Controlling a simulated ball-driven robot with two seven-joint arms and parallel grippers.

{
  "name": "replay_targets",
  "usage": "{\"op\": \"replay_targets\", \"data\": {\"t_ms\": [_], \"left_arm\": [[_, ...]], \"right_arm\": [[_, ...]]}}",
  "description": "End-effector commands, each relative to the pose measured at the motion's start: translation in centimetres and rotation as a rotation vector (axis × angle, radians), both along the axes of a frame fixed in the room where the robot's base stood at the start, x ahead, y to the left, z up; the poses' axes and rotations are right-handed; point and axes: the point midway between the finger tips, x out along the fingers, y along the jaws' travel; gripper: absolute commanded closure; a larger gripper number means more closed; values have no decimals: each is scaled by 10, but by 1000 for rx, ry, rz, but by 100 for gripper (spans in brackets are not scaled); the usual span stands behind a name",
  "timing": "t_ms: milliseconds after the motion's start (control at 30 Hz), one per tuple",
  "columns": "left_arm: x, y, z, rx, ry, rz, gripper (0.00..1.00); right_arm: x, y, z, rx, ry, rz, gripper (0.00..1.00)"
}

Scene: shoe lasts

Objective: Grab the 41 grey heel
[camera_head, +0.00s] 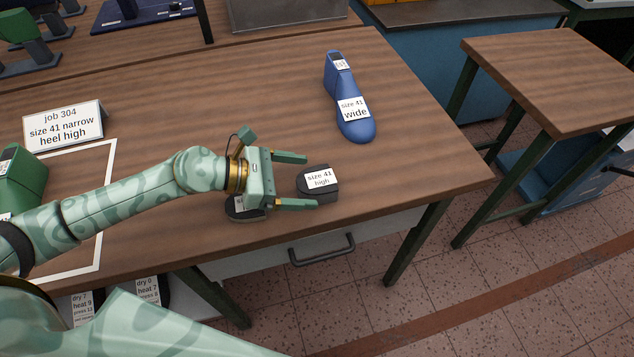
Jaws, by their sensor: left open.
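A dark grey heel block (318,194) with a white label reading "size 41 high" lies on the wooden table near its front edge. My left gripper (300,180) is open, its two fingers pointing right toward this heel. The upper finger is behind the heel and the lower finger is in front of its left end; I cannot tell whether either touches it. A second dark grey piece (238,214) with a white label lies partly hidden under my left gripper; its label is not readable. My right gripper is not in view.
A blue shoe last (352,95) labelled "size 41 wide" lies behind the heel. A sign (64,126) reads "job 304, size 41 narrow, heel high". A green last (22,183) is at the left edge. The table right of the heel is clear.

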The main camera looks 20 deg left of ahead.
Motion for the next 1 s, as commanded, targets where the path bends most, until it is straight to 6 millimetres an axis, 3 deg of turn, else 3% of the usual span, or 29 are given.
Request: {"op": "replay_targets", "data": {"t_ms": [300,567,600,767,800,1000], "left_arm": [[21,-39,-18,-3,1,-1,11],[23,-43,-20,-1,1,-1,11],[23,-43,-20,-1,1,-1,14],[23,-43,-20,-1,1,-1,58],[23,-43,-20,-1,1,-1,62],[23,-43,-20,-2,1,-1,62]], "right_arm": [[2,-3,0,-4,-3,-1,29],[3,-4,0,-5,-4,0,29],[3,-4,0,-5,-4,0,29],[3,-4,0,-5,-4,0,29],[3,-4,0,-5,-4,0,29],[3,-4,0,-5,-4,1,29]]}}
